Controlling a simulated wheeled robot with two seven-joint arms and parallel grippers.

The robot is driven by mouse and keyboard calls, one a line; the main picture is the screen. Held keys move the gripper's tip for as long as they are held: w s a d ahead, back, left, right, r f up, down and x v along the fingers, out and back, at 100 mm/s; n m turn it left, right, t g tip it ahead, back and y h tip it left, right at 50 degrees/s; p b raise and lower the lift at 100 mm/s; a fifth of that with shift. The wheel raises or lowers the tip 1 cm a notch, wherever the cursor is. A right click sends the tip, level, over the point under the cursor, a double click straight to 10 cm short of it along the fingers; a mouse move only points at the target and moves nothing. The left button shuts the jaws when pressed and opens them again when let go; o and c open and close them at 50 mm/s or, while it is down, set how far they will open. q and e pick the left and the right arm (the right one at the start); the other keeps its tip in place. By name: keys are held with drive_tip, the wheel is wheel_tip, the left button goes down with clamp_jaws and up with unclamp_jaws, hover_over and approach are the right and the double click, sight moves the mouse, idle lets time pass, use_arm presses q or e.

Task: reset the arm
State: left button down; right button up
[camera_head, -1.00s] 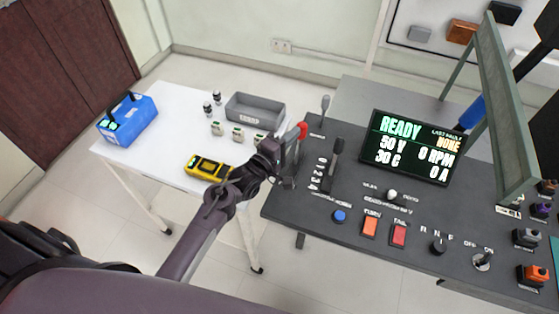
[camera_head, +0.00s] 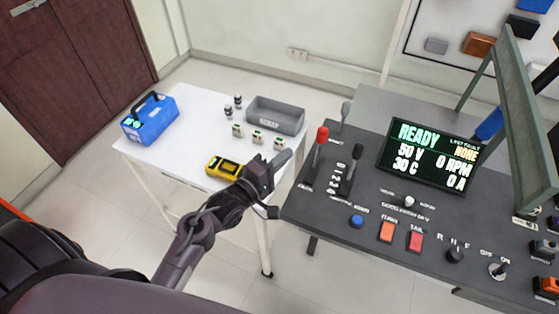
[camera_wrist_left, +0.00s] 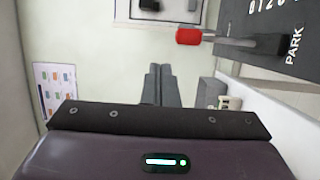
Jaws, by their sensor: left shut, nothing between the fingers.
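My left gripper (camera_head: 280,160) is shut and empty. The red knob (camera_wrist_left: 188,36) shows to the upper right there, clear of the fingers. My right gripper is not in view.
The white table holds a blue case (camera_head: 150,119), a yellow meter (camera_head: 223,168), a grey bin (camera_head: 275,115) and several small parts. The console has a black lever (camera_head: 356,152), a READY screen (camera_head: 432,155), buttons and knobs. A green frame (camera_head: 522,120) stands at the right.

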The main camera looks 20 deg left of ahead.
use_arm(q)
drive_tip(key=s+a+f+m+g+y, duration=0.1)
drive_tip(key=s+m+g+y, duration=0.2)
drive_tip(key=s+m+g, duration=0.6)
drive_tip(key=s+a+f+m+g+y, duration=0.1)
drive_tip(key=s+f+m+g+y, duration=0.15)
drive_tip(key=s+m+g, duration=0.6)
drive_tip(key=s+f+n+t, duration=0.1)
drive_tip(key=s+f, duration=0.1)
drive_tip(key=f, duration=1.3)
drive_tip(key=s+f+n+t, duration=0.1)
drive_tip(key=s+f+t, duration=0.1)
drive_tip(key=f, duration=1.4)
drive_tip(key=s+a+f+g, duration=0.1)
drive_tip(key=s+f, duration=0.8)
drive_tip(key=s+a+f+b, duration=0.1)
drive_tip(key=s+a+f, duration=0.1)
drive_tip(key=s+f, duration=0.7)
drive_tip(key=shift+s+a+m+g+y, duration=0.25)
drive_tip(key=shift+s+m+g+y, duration=0.1)
drive_tip(key=shift+s, duration=0.3)
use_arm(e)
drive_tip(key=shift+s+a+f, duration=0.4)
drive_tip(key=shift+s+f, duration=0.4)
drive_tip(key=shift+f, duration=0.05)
